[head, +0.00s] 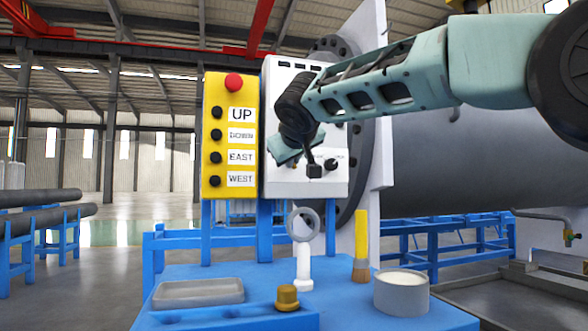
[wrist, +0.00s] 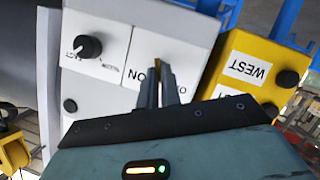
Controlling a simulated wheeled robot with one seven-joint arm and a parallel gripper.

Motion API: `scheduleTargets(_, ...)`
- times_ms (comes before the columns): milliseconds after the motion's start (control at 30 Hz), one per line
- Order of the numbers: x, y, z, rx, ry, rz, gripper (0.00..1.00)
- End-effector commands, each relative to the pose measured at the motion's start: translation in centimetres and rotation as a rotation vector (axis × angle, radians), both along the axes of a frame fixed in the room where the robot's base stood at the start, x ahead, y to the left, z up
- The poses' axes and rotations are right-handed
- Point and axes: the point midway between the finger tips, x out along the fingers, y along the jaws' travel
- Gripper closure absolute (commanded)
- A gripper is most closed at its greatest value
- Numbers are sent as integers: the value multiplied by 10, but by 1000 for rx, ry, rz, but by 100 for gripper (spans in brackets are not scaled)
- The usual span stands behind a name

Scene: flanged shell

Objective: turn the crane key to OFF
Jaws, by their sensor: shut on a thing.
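My gripper (wrist: 160,82) is at the face of the white control box (wrist: 108,35), its two dark fingers shut on a small yellowish piece (wrist: 157,63), which I take to be the crane key. Only a sliver of the key shows, so its angle is hard to tell. A white label behind the fingers shows upside-down letters, apparently ON on one side; the other side is partly covered by the fingers. In the head view my gripper (head: 285,157) is in front of the white box (head: 276,105), and the fingertips and key are hidden.
A black knob (head: 330,164) is on the box's lower right; it also shows in the wrist view (wrist: 88,47). The yellow button panel (head: 215,110) stands close on the left. Below, the blue bench (head: 260,273) holds a tray (head: 198,292), a brush (head: 361,250) and a round tin (head: 401,295).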

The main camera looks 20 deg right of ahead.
Motion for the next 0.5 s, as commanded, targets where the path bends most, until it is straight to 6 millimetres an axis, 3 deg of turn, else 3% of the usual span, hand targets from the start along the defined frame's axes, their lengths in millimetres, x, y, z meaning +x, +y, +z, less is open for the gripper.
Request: scheduleTargets(500, 0, 2, -3, -258, 0, 0, 100)
